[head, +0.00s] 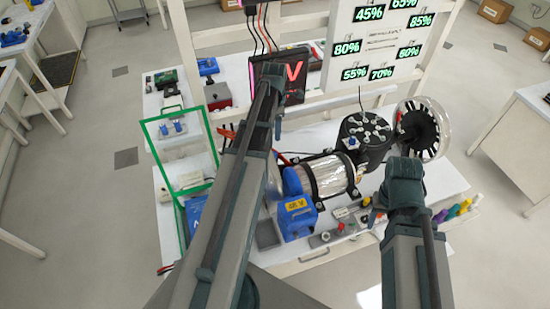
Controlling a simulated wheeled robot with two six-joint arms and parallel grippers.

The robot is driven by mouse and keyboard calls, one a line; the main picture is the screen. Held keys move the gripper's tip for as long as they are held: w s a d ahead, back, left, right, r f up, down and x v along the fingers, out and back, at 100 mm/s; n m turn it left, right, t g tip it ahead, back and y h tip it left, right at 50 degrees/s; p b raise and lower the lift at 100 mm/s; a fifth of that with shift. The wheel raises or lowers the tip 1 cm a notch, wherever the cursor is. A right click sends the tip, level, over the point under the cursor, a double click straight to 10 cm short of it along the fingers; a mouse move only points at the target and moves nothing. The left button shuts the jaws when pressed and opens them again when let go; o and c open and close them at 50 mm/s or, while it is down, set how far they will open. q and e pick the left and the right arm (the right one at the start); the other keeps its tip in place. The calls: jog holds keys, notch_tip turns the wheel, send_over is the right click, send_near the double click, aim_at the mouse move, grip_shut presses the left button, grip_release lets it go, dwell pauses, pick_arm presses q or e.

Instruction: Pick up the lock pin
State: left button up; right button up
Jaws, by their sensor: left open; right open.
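I cannot single out the lock pin. Several small parts in red, grey and yellow lie along the near edge of the bench (312,262), too small to tell apart. My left arm crosses the middle of the view and reaches up over the bench. My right arm stands at the lower right, in front of the bench. I see no fingertips of either gripper; the arm links hide them.
A green frame (147,146) stands at the bench's left. A black box with a red V (293,79) and a white panel of percentages (376,42) stand behind. A blue unit (296,219) sits near the front. Coloured handles (465,207) lie at right. Other benches stand at both sides.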

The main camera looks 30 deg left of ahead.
pick_arm(q)
jog(key=b, duration=0.7)
send_over(275, 153)
notch_tip(275, 153, down, 8)
jog(key=shift+w+r, duration=0.1)
jog(key=shift+r, duration=0.15)
jog(key=shift+p, duration=0.35)
jog(key=f+b, duration=0.5)
jog(key=shift+s+f, duration=0.1)
jog(key=shift+s, duration=0.1)
jog(key=shift+c, duration=0.5)
grip_shut()
